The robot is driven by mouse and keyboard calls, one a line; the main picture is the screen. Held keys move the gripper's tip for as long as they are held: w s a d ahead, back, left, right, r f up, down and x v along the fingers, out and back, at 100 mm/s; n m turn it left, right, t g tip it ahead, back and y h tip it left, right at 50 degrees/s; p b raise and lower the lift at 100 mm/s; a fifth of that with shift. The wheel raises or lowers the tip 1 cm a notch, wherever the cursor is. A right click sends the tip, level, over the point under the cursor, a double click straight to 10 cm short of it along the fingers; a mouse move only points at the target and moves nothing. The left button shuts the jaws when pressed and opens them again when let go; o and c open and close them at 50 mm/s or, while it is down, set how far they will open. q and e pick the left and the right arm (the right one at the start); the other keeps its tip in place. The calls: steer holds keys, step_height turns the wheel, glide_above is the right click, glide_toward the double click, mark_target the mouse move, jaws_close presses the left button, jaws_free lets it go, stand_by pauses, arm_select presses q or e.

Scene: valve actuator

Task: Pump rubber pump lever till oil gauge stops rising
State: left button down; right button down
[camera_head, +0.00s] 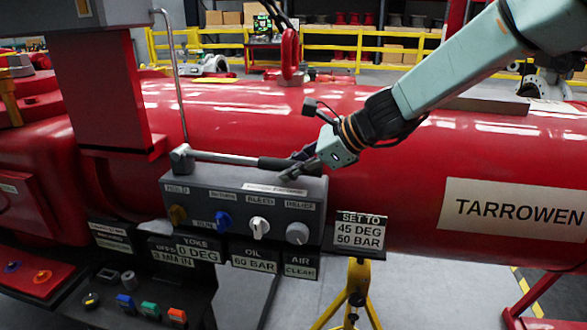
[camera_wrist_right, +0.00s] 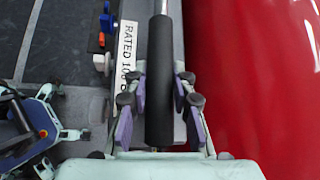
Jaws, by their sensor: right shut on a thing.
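The pump lever is a grey metal rod (camera_head: 225,157) with a black rubber grip (camera_head: 278,164). It lies nearly level above the grey control box (camera_head: 245,208), from a pivot (camera_head: 182,155) at the box's left end. My right gripper (camera_head: 306,163) is at the right end of the black grip. In the right wrist view the black grip (camera_wrist_right: 159,82) runs between the fingers of my right gripper (camera_wrist_right: 160,108), which is shut on it. My left gripper is not in view.
A large red cylinder (camera_head: 400,150) stands close behind the lever. A yellow tripod (camera_head: 357,285) stands below a "SET TO" sign (camera_head: 359,229).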

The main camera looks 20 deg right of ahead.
steer(key=c, duration=1.1)
jaws_free()
steer(key=shift+v, duration=3.8)
